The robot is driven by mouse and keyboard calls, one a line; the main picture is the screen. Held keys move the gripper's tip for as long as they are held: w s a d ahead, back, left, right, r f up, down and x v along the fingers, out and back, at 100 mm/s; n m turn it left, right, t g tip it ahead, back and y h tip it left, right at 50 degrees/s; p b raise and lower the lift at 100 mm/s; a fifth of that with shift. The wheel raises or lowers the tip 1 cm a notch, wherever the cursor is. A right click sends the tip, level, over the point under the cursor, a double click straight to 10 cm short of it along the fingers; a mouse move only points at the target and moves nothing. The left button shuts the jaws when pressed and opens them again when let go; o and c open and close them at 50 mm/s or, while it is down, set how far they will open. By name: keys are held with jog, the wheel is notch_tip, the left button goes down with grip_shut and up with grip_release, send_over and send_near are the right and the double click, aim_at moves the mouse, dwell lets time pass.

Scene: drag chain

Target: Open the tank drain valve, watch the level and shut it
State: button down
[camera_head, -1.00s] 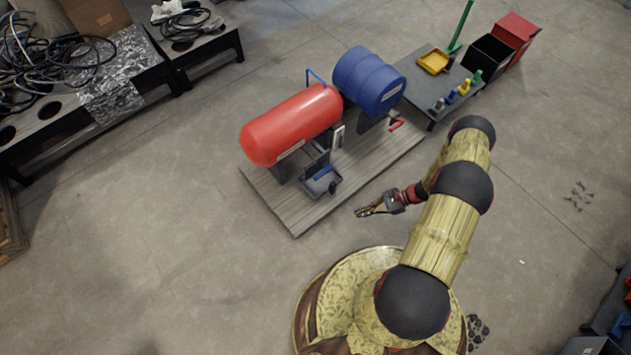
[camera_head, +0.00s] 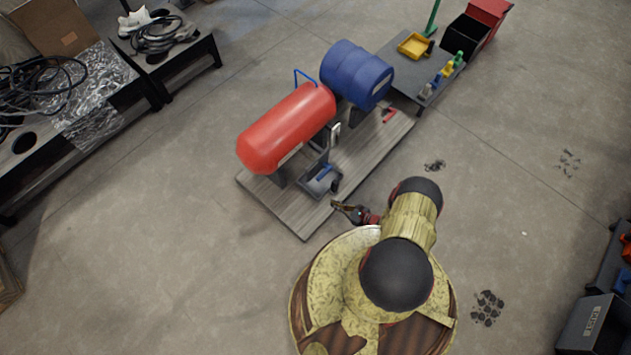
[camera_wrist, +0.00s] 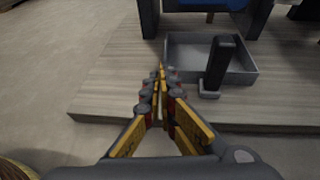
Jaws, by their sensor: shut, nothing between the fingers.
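A red horizontal tank (camera_head: 288,130) stands on a wooden platform (camera_head: 290,207). Beneath its right end is a grey open tray (camera_head: 322,187), with a blue part (camera_head: 325,172) above it that may be the drain valve handle. A pale upright strip (camera_head: 336,131), possibly the level gauge, is beside the tank. My gripper (camera_head: 337,206) is shut and empty near the platform's front edge, apart from the tray. In the wrist view the fingertips (camera_wrist: 162,74) point towards the tray (camera_wrist: 250,74) and a black upright post (camera_wrist: 218,62) at its front. Any liquid level is too small to read.
A low table with a yellow bin (camera_head: 414,45) adjoins the platform's far end. Floor is clear left of the platform.

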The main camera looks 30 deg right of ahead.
jog(key=shift+m+t+h, duration=0.6)
jog(key=shift+h, duration=0.1)
jog(key=w+d, duration=0.1)
jog(key=w+d+r, duration=0.1)
jog(key=w+d, duration=0.1)
jog(key=shift+w+d+r, duration=0.1)
jog(key=shift+d+r, duration=0.15)
jog(key=shift+r, duration=0.05)
jog(key=b+x, duration=0.3)
jog(key=x, duration=0.7)
jog(key=shift+f, duration=0.1)
jog(key=shift+r, duration=2.1)
jog(key=shift+a, duration=0.1)
